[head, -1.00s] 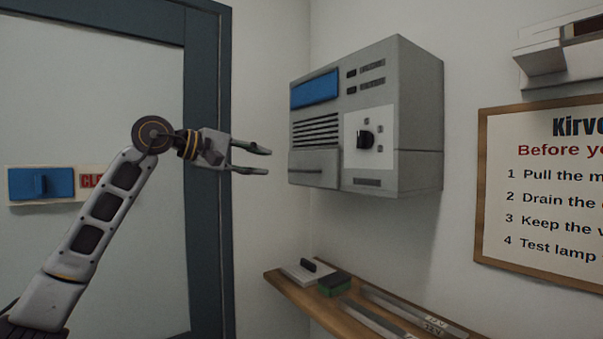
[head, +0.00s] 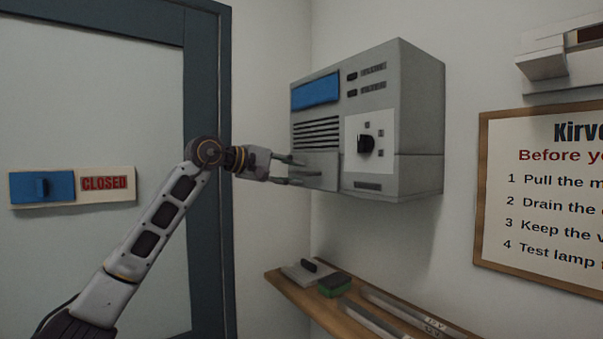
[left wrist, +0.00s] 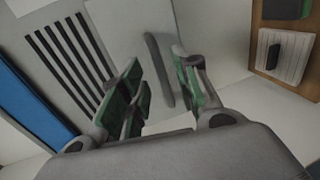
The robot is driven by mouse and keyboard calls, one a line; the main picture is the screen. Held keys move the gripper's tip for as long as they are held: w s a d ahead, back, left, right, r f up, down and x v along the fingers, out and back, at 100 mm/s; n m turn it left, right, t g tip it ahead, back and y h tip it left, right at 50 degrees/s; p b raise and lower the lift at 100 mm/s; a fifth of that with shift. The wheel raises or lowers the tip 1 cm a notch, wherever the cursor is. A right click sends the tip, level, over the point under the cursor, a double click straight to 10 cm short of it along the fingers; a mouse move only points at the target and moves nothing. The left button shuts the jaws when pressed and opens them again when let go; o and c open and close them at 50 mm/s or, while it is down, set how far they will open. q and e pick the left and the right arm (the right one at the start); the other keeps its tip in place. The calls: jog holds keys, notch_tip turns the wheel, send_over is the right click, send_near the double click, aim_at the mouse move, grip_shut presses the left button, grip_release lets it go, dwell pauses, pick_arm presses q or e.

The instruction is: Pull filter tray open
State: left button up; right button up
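The grey wall unit (head: 420,120) hangs by the corner. Its filter tray (head: 325,168) is the plain grey front panel at the lower left, below the black vent slots, and it looks flush with the unit. My left gripper (head: 297,172) is open in front of this panel. In the left wrist view, the tray's dark bar handle (left wrist: 159,70) lies between the two spread green-padded fingers of the gripper (left wrist: 160,92), with visible gaps beside it. I cannot tell how deep the fingertips reach around it. My right gripper is not in view.
A blue panel (head: 315,91) and a black knob (head: 366,145) are on the unit's front. A wooden shelf (head: 290,292) below holds a green-and-black block (head: 335,285) and other items. The door (head: 90,100) with a CLOSED sign (head: 105,183) is at left.

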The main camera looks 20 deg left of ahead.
aim_at(300, 174)
pick_arm(q)
jog(key=shift+p+x, duration=0.3)
jog(key=shift+x, duration=1.65)
grip_shut()
